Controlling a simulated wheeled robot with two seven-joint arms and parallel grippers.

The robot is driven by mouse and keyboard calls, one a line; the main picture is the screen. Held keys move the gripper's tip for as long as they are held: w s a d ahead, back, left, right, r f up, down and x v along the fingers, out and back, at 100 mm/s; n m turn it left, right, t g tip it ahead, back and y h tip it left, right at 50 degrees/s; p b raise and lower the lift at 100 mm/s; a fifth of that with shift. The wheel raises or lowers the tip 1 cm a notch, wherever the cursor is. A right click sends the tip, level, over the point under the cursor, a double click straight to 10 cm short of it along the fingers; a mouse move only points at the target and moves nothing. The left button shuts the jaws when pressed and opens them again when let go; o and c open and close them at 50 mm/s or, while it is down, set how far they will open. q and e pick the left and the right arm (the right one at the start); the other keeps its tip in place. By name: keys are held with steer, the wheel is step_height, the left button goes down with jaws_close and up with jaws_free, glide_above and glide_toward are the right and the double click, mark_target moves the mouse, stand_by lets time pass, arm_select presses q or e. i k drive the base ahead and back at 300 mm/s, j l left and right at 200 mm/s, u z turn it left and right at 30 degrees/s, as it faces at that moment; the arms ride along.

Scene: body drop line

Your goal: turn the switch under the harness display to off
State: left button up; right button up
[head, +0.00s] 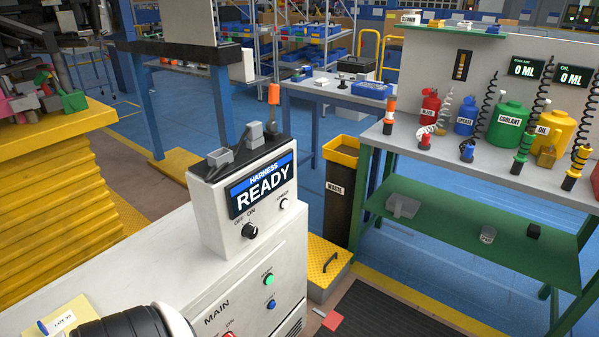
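The harness display (262,185) is a blue and black screen reading "HARNESS READY" on the white control box in the middle of the head view. Under it is the black rotary switch (250,231), with the labels OFF and ON above it. OFF is on the left and ON on the right. The knob is too small to tell for sure which label it points at. Neither gripper shows. A black and white rounded part, likely one of my arm links, is at the bottom left edge, apart from the switch.
Below are a green button (268,280), a blue button (270,305) and a partly hidden red control under "MAIN". A tan note (68,322) lies on the white cabinet top. A waste bin (340,190) stands right.

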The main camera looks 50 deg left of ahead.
mark_target(250, 231)
steer(key=i+l+u, duration=0.1)
steer(key=i+u, duration=0.4)
steer(key=i+l+u, duration=0.25)
steer(key=i+u, duration=0.25)
steer(key=i+l+u, duration=0.25)
steer(key=l+u, duration=0.2)
